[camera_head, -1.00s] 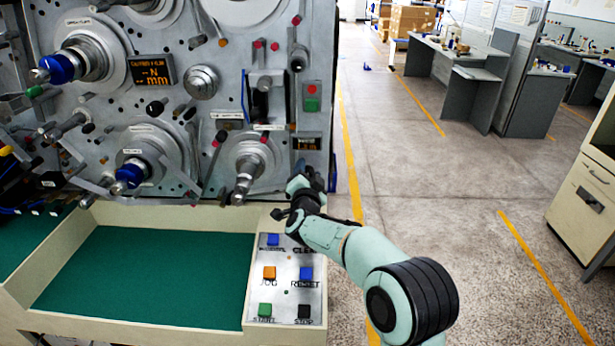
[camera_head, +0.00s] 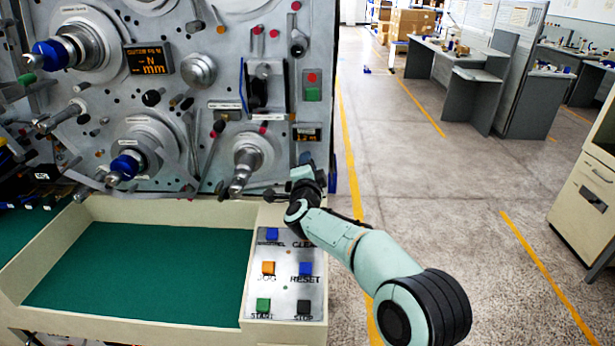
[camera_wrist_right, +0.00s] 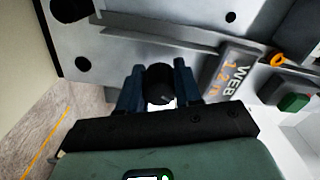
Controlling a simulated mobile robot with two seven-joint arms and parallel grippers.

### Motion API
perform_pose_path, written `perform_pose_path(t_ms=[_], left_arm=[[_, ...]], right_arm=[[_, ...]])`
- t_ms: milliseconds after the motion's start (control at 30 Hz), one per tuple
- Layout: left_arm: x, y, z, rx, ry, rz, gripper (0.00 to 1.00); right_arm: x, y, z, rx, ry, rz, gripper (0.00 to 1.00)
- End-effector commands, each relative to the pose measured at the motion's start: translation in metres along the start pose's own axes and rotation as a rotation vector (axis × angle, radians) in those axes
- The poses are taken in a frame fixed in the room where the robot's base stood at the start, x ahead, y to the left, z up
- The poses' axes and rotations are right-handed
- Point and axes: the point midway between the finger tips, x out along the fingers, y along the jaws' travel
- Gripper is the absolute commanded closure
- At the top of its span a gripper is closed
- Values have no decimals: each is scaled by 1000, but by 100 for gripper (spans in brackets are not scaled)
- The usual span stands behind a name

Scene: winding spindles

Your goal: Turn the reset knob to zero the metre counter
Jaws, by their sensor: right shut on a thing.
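The metre counter (camera_head: 306,135) is a small dark display with orange digits low on the right edge of the machine panel. In the right wrist view its label (camera_wrist_right: 232,80) reads "WEB" and about 1.2 m. The reset knob (camera_wrist_right: 160,84) is a dark round knob beside it. My right gripper (camera_wrist_right: 158,92) has its blue fingers on either side of the knob and is shut on it. In the head view my right gripper (camera_head: 304,165) is at the panel just below the counter, and it hides the knob there. My left gripper is not in view.
Below is a cream tray (camera_head: 212,213) with a green floor and a button panel (camera_head: 284,292) including a blue RESET button. Spindles and levers stick out of the machine (camera_head: 205,110) left of my gripper. The floor to the right is open.

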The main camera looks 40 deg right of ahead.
Motion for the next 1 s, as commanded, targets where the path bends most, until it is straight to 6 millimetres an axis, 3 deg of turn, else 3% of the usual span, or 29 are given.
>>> perform_pose_path(t_ms=[200,567,1000], left_arm=[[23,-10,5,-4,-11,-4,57],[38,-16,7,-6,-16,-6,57],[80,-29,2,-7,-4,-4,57]], right_arm=[[0,3,1,211,1,-1,91],[0,2,0,404,1,0,91],[0,4,1,951,0,-1,91]])
